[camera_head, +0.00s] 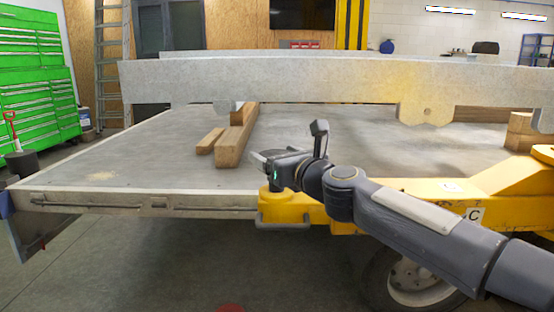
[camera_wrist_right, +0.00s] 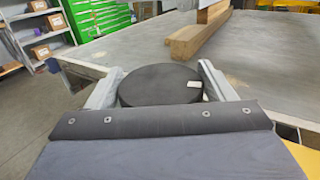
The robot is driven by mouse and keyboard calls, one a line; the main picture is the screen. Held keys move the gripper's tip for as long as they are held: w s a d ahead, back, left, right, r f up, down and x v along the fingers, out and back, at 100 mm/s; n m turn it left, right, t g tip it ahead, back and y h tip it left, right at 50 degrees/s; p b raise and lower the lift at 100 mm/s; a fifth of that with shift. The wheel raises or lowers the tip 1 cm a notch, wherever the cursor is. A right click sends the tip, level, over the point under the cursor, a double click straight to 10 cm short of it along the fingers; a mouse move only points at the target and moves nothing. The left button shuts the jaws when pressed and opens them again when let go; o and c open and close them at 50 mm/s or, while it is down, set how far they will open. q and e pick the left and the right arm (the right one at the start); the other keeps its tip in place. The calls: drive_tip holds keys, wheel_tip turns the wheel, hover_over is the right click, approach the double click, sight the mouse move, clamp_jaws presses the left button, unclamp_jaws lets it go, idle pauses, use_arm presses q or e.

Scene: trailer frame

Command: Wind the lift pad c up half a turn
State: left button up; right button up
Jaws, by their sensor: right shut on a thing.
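The lift pad c is a round black disc (camera_wrist_right: 160,86) with a small white mark near its right edge, seen in the right wrist view. My right gripper (camera_wrist_right: 161,72) has one pale finger on each side of the disc and is shut on it. In the head view my right gripper (camera_head: 266,162) is at the end of the yellow lift arm (camera_head: 408,186), above its yellow end piece (camera_head: 283,208). It hides most of the pad there. A white label with a C (camera_head: 475,214) is on the yellow arm. My left gripper is not in view.
The grey trailer deck (camera_head: 130,165) lies just behind the gripper, with wooden beams (camera_head: 236,138) on it. A long grey metal beam (camera_head: 300,78) spans above the deck. A wheel (camera_head: 412,280) is under my right arm. Another black cylinder (camera_head: 22,163) stands at the left.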

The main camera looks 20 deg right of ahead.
drive_tip(key=shift+d+f, duration=0.1)
drive_tip(key=shift+n+y, duration=0.3)
drive_tip(key=shift+y, duration=0.1)
drive_tip(key=shift+n+g+y+b, duration=0.35)
drive_tip(key=shift+n+g+y, duration=0.05)
drive_tip(key=shift+y, duration=0.2)
